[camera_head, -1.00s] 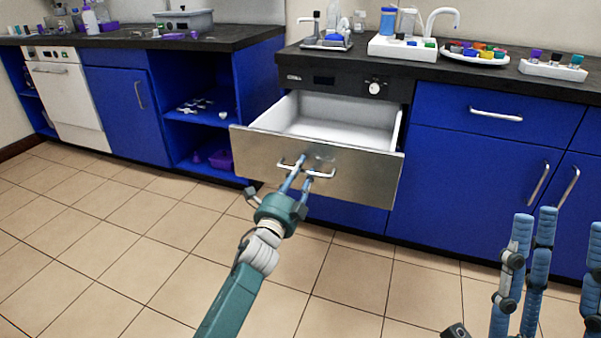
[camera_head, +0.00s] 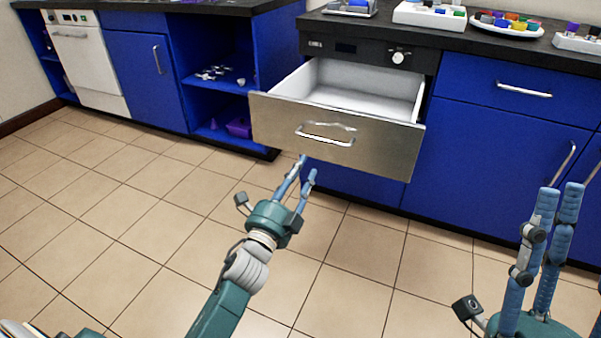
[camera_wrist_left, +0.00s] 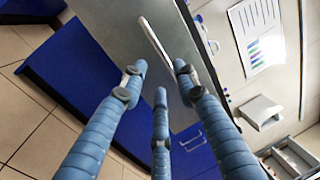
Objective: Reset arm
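My left gripper (camera_head: 306,170) is open and empty in the head view, below and in front of the pulled-out drawer (camera_head: 335,140). The drawer has a metal front with a bar handle (camera_head: 326,134), and its white inside looks empty. In the left wrist view the blue fingers (camera_wrist_left: 160,90) are spread apart, with nothing between them. The handle (camera_wrist_left: 156,44) shows just beyond their tips. My right gripper (camera_head: 562,190) stands upright at the lower right of the head view with its fingers apart, clear of the cabinets.
Blue cabinets (camera_head: 487,150) with bar handles line the wall. A dark counter (camera_head: 455,42) above holds a tray of coloured caps (camera_head: 508,25) and white racks. An open shelf (camera_head: 215,90) is left of the drawer. The tiled floor (camera_head: 130,200) is free.

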